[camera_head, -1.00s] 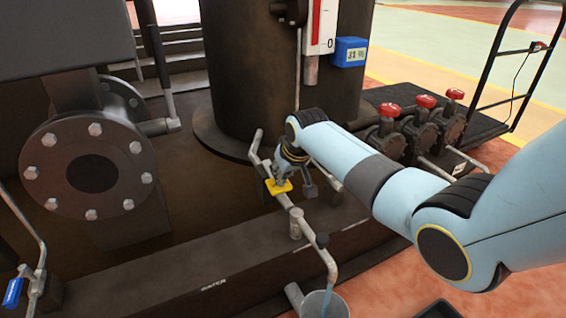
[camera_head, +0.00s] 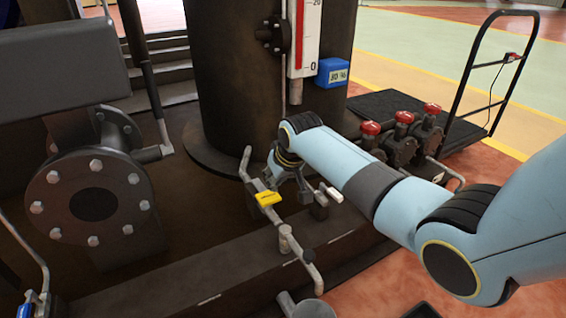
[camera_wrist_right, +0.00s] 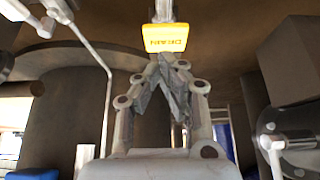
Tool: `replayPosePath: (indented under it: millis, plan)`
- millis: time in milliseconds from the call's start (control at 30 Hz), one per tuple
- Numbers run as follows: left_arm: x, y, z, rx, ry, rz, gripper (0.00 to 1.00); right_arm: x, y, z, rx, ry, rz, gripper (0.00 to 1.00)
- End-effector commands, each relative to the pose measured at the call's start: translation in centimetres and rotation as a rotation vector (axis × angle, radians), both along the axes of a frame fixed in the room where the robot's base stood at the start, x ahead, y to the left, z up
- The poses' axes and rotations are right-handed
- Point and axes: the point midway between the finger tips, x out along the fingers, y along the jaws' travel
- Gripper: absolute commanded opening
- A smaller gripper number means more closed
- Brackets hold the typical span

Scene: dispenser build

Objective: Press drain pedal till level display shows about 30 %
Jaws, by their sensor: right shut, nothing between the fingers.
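The yellow drain pedal (camera_head: 268,198) sits on the pipework in front of the dark tank, its labelled face turned toward the head camera. It also shows in the right wrist view (camera_wrist_right: 165,39), just past my fingertips. My right gripper (camera_head: 277,186) is shut and empty, right behind the pedal. In the wrist view its fingertips (camera_wrist_right: 170,62) are close to the pedal's edge; I cannot tell if they touch. The blue level display (camera_head: 332,72) on the tank appears to read 30 %. My left gripper is not in view.
A scale gauge (camera_head: 301,40) stands beside the display. A bent outlet pipe (camera_head: 306,262) ends over a grey funnel (camera_head: 314,309).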

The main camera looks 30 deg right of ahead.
Motion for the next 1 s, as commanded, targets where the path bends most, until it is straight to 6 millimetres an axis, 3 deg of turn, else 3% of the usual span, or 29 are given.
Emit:
replayPosePath:
  millis: [100,333,1000]
  plan:
    - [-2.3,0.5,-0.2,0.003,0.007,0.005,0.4,-0.7,0.0,1.6,0.0,-0.003,0.0,0.0]
    - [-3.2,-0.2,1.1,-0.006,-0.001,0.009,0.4,-2.7,0.1,4.8,0.0,-0.003,-0.001,0.0]
    - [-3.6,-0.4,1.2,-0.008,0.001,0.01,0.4,-3.3,0.2,5.3,0.0,0.0,-0.001,0.0]
